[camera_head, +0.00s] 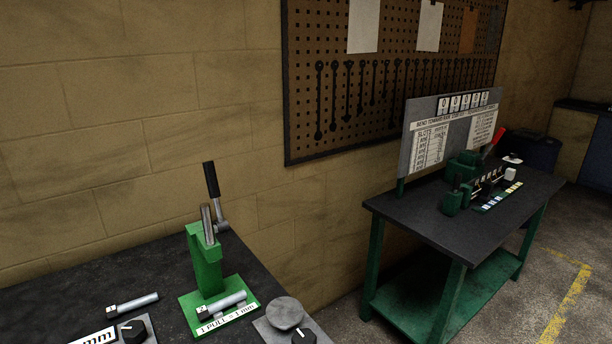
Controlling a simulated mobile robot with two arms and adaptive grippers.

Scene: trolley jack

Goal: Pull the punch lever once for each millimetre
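The green punch press (204,262) stands on the dark bench at the lower left. Its lever has a black grip (211,179) and points up, leaning slightly left. A metal pin (222,305) with a small tag lies on the green base of the press. A white label (228,317) on the base front reads "1 PULL = 1 mm". Another tagged pin (133,304) lies on the bench to the left. A plate with a black knob (133,331) and a label ending in "mm" is partly cut off at the bottom edge. Neither of my grippers shows.
A grey plate with a round disc (285,312) and a black knob sits right of the press. A green-legged table (440,222) stands farther right, with a sign board (452,137), a green vise-like device (459,176) and a red handle. Floor shows between the benches. A tool pegboard hangs behind.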

